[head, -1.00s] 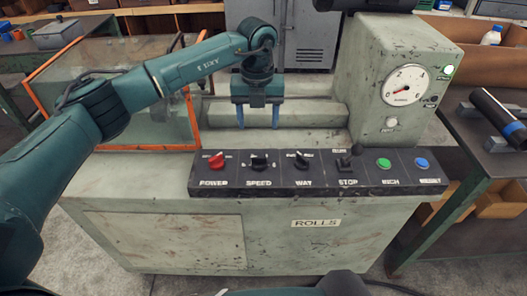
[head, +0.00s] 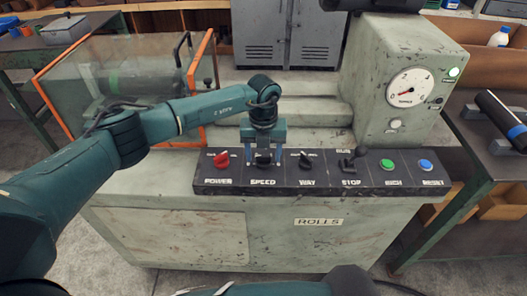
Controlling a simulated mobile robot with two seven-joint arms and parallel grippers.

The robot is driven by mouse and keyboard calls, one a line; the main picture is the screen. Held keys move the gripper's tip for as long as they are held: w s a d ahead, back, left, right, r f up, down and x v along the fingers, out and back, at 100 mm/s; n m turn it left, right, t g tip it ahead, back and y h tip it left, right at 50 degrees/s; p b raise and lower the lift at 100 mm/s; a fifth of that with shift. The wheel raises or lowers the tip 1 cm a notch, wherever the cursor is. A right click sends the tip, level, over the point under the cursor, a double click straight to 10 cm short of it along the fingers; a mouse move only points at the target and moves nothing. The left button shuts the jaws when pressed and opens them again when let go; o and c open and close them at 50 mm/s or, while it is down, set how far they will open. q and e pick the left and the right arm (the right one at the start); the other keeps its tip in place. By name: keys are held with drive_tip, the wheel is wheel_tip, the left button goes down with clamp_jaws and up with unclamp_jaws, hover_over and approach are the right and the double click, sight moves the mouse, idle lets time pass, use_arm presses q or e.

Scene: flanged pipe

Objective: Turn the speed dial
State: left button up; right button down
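The speed dial (head: 264,163) is a black knob above the SPEED label on the dark control panel (head: 330,181). My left gripper (head: 263,160) points down right over it, with its two blue fingers apart, one on each side of the knob. The fingers partly hide the dial, and I cannot tell whether they touch it. My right gripper is not in view.
The red power knob (head: 221,161) is close on the left and the black way knob (head: 306,160) close on the right. A round gauge (head: 410,88) is above.

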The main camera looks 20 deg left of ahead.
use_arm(q)
drive_tip(key=c, duration=1)
